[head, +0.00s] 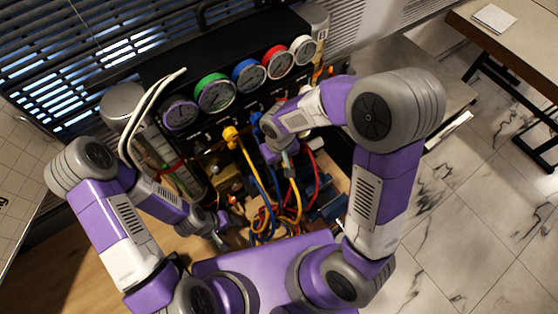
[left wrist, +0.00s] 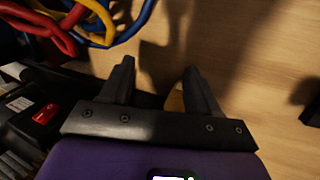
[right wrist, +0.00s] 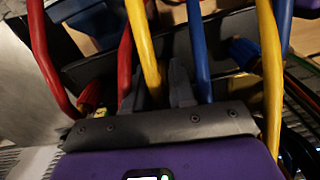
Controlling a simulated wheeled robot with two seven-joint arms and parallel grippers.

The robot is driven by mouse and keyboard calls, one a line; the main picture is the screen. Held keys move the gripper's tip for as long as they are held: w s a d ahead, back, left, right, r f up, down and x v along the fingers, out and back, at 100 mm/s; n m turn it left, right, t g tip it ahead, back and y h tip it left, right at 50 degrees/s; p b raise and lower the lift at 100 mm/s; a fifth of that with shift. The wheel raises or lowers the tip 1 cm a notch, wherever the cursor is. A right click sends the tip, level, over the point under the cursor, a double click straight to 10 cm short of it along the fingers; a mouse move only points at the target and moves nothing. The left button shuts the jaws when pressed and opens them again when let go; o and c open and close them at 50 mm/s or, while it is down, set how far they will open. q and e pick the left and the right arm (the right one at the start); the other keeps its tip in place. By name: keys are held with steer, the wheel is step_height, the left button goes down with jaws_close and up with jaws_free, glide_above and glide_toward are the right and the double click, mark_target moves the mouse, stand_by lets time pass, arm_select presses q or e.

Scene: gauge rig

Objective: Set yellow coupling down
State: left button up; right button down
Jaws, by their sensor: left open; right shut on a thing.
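My right gripper (head: 287,170) is in front of the gauge panel, at the upper end of a yellow hose (head: 297,205). In the right wrist view the yellow hose (right wrist: 143,45) runs down to between my right fingers (right wrist: 165,92), which are shut on its end. The yellow coupling there is mostly hidden by the fingers and hose. Another yellow fitting (head: 230,133) sits at the panel's lower left, with a yellow hose hanging from it. My left gripper (head: 222,230) is low at the left of the hoses. Its fingers (left wrist: 158,88) are open and empty in the left wrist view.
Gauges with purple, green (head: 215,93), blue, red and white rims line the panel. Red (head: 311,165), blue and yellow hoses tangle below it, close around my right gripper. A red fitting (right wrist: 90,97) is beside the right fingers. Bare wooden surface (left wrist: 240,50) lies beyond my left fingers.

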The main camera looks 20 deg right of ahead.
steer(key=shift+w+f, duration=0.1)
steer(key=shift+f, duration=0.1)
steer(key=c, duration=0.9)
jaws_free()
steer(key=shift+r, duration=0.1)
steer(key=shift+c, duration=0.2)
step_height(320, 180, up, 12)
steer(key=shift+r+p, duration=0.15)
steer(key=shift+p, duration=0.3)
